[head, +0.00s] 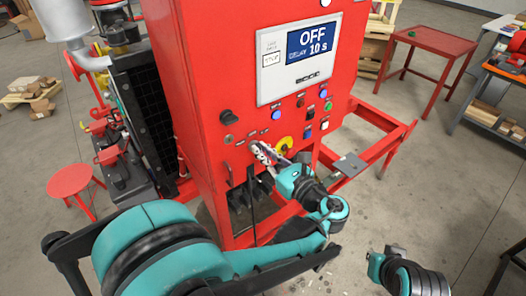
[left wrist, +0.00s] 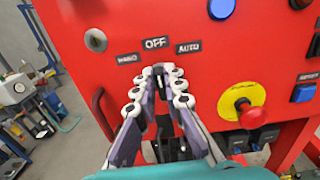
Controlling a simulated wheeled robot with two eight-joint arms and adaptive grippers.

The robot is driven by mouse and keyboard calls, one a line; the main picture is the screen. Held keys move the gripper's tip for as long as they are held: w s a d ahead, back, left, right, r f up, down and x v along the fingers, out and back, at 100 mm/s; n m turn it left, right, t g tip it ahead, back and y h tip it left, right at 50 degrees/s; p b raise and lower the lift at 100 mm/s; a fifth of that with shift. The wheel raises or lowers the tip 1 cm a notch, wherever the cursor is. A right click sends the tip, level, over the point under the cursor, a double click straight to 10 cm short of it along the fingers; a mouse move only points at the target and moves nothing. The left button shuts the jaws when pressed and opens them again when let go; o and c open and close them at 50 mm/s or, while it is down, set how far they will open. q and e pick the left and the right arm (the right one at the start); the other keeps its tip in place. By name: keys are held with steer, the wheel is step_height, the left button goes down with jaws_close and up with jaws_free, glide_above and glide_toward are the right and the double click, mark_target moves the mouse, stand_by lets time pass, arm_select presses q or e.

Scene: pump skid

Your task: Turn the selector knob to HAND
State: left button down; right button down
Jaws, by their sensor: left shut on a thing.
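The red panel (head: 205,85) carries the selector's labels, which show in the left wrist view as HAND (left wrist: 127,59), OFF (left wrist: 155,43) and AUTO (left wrist: 188,48). The display (head: 310,48) reads OFF, DELAY 10 s. Part of my right arm shows at the lower right, but its fingertips are not visible.
A red mushroom button on a yellow disc (left wrist: 243,103) sits right of the gripper. A black rotary handle (head: 228,117) is up and left of it. Blue and other small buttons (head: 276,115) lie above.

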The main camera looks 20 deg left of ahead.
arm_select(q)
steer(key=shift+n, duration=0.3)
steer(key=n, duration=0.6)
steer(key=n+b, duration=0.1)
steer(key=n, duration=0.1)
steer(key=shift+s+a+f+n, duration=0.25)
steer(key=shift+s+n, duration=0.05)
steer(key=shift+n, duration=0.1)
steer(key=c, duration=1.6)
jaws_free()
